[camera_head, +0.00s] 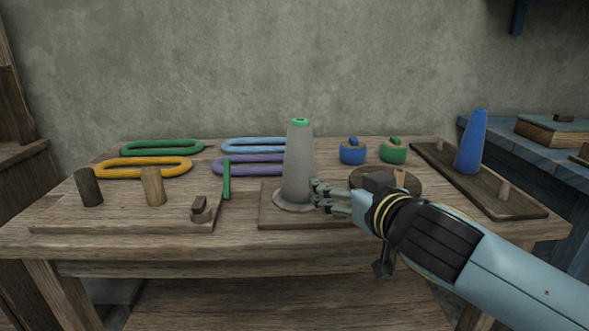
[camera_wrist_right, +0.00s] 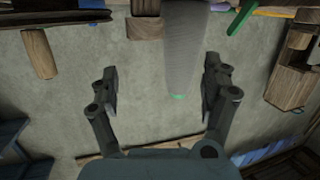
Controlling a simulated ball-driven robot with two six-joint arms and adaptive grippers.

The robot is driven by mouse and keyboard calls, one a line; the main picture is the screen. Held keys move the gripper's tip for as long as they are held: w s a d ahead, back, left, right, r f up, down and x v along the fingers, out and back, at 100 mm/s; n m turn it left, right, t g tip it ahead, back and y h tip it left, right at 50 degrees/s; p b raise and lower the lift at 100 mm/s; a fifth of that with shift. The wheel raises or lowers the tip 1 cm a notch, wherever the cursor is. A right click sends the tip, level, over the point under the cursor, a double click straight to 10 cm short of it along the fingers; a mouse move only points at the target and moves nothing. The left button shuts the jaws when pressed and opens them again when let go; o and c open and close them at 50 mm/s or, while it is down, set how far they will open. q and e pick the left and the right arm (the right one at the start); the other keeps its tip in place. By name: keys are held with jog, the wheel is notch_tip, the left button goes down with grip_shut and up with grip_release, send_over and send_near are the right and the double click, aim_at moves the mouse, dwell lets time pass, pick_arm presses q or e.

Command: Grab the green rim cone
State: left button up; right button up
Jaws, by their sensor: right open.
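The green rim cone (camera_head: 299,165) is a tall grey cone with a green ring at its top. It stands upright on a wooden board near the middle of the table in the head view. In the right wrist view the cone (camera_wrist_right: 184,50) hangs from the top edge, between the fingers but nearer the right one. My right gripper (camera_head: 318,196) is beside the cone's lower right side, with its fingers toward it. In the right wrist view the right gripper (camera_wrist_right: 160,85) is open, with both fingers apart. Whether a finger touches the cone cannot be told. My left gripper is not in view.
A blue cone (camera_head: 471,142) stands on a dark board at the right. Blue (camera_head: 352,153) and green (camera_head: 393,154) round pieces sit behind my right gripper. Green, orange, blue and purple loops lie at the back left. Wooden pegs (camera_head: 153,186) and a green stick (camera_head: 226,180) stand left of the cone.

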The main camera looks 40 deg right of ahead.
aim_at(306, 133)
jog(key=w+r+t, duration=0.1)
jog(key=w+r, duration=0.1)
jog(key=w+r+t+y, duration=0.1)
jog(key=w+r, duration=0.1)
jog(key=w, duration=0.1)
jog(key=w+a+r, duration=0.1)
jog(key=w, duration=0.1)
jog(key=shift+w+r+n+t, duration=0.3)
jog(key=shift+r+n+t, duration=0.1)
jog(key=shift+w, duration=0.25)
jog(key=w, duration=0.3)
jog(key=w+r, duration=0.1)
jog(key=shift+w+d+p, duration=0.25)
jog(key=shift+d+p, duration=0.1)
jog(key=shift+p, duration=0.05)
jog(key=shift+w, duration=0.25)
jog(key=shift+c, duration=0.4)
jog(key=c, duration=1.6)
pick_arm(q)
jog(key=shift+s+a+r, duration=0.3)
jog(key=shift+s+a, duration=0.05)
